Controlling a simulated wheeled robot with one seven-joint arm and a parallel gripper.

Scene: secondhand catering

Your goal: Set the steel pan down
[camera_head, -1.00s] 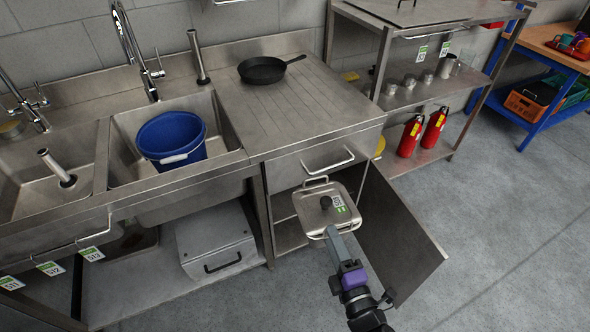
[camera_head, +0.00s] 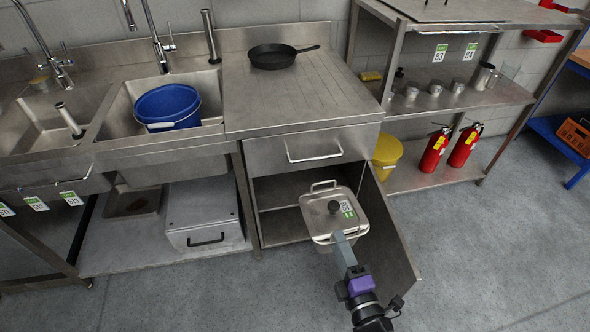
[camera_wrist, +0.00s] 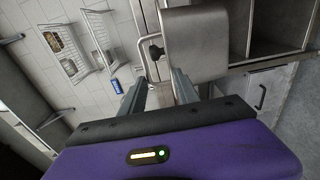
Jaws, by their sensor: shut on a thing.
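The steel pan (camera_head: 322,222) is square, with a lid, a black knob and a green-and-white label. It is held up in front of the open cabinet under the drainboard. My gripper (camera_head: 344,244) is shut on the pan's near side, at its near handle as far as I can tell. In the wrist view my gripper's fingers (camera_wrist: 160,92) reach to the pan (camera_wrist: 195,45), which fills the upper middle. The pan hides part of the cabinet inside, and the exact grip is hard to see.
The cabinet door (camera_head: 390,235) stands open on the right. The cabinet shelf (camera_head: 285,226) looks empty. A black skillet (camera_head: 272,56) sits on the drainboard (camera_head: 300,100), with clear steel around it. A blue bucket (camera_head: 168,106) is in the sink. Fire extinguishers (camera_head: 435,150) stand right.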

